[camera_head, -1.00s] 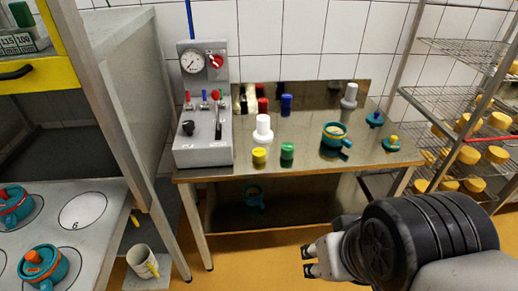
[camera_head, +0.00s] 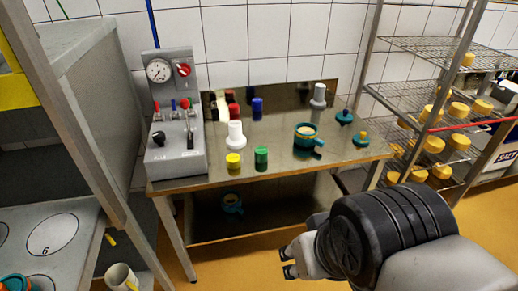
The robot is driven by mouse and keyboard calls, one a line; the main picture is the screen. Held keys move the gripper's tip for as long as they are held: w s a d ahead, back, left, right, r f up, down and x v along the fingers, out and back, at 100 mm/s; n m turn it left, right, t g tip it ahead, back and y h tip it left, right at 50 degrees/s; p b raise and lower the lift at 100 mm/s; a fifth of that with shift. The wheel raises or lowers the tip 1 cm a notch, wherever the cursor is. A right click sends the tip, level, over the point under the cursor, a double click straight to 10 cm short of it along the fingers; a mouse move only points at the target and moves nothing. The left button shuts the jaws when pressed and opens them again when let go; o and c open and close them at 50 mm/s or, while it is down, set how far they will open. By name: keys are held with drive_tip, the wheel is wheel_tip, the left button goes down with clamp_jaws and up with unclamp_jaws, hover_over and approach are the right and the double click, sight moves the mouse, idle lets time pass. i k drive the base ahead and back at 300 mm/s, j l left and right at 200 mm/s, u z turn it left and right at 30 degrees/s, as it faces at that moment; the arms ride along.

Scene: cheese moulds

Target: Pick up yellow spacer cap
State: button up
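The yellow spacer cap (camera_head: 233,160) is a short yellow cylinder near the front edge of the steel table (camera_head: 215,178). A green cylinder (camera_head: 261,157) stands just to its right, and a white stepped piece (camera_head: 235,135) stands behind it. My gripper (camera_head: 287,263) is at the bottom, in front of the table and well apart from the cap. Its two small dark fingertips look spread with a gap between them, and nothing shows between them.
A grey gauge panel (camera_head: 172,120) stands at the table's left end. A teal pot (camera_head: 305,137), a teal piece with a yellow top (camera_head: 361,139) and a blue cylinder (camera_head: 257,108) stand on the table. Wire racks (camera_head: 425,95) with cheeses are at right. Yellow floor (camera_head: 235,265) lies in front.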

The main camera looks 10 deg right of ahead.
sight(233, 160)
drive_tip(key=k+u, duration=0.1)
drive_tip(key=u, duration=1.9)
drive_tip(key=z, duration=1.85)
drive_tip(key=i+l+u, duration=0.15)
drive_tip(key=l, duration=0.15)
drive_tip(key=i+l+u, duration=0.15)
drive_tip(key=l, duration=0.15)
drive_tip(key=l+u, duration=0.15)
drive_tip(key=l, duration=0.2)
drive_tip(key=i, duration=0.05)
